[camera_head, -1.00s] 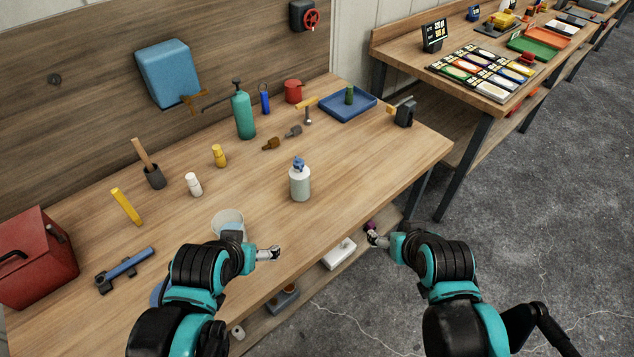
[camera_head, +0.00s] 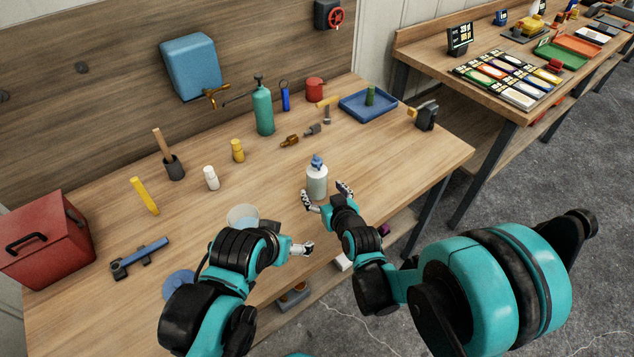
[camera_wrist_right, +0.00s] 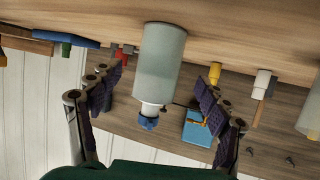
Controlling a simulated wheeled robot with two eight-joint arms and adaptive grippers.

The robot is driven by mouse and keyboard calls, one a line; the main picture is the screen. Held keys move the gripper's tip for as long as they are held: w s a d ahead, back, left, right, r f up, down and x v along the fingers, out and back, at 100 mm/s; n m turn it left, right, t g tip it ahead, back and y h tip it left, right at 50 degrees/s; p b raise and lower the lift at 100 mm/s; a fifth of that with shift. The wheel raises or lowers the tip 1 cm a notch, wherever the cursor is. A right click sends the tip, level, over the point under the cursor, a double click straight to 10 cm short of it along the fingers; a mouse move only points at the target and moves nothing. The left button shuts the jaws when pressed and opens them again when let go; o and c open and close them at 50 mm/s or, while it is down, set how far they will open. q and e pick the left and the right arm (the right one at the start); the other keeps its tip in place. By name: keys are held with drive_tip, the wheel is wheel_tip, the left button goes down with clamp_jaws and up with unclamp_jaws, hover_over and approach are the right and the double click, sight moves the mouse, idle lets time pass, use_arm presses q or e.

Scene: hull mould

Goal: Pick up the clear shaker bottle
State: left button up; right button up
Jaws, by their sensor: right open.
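The clear shaker bottle (camera_head: 317,182), pale with a blue cap, stands upright near the front edge of the workbench. My right gripper (camera_head: 325,194) is open just in front of it, with a finger towards each side. In the right wrist view the bottle (camera_wrist_right: 161,62) appears upside down between the two spread fingers of the right gripper (camera_wrist_right: 165,78), with gaps on both sides. My left gripper (camera_head: 303,248) is at the bench's front edge, left of and nearer than the bottle; its jaw opening is too small to judge.
A clear cup (camera_head: 243,215) stands left of the bottle, partly behind my left arm. A white bottle (camera_head: 211,178), a yellow bottle (camera_head: 237,151) and a green bottle (camera_head: 263,108) stand farther back. A blue tray (camera_head: 368,104) is at the back right. The wood right of the shaker is clear.

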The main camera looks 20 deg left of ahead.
drive_tip(key=x, duration=0.2)
drive_tip(key=b+x, duration=0.2)
drive_tip(key=x, duration=0.1)
drive_tip(key=shift+w+a+r, duration=0.2)
drive_tip(key=shift+w, duration=0.2)
drive_tip(key=shift+c, duration=0.5)
drive_tip(key=c, duration=1.2)
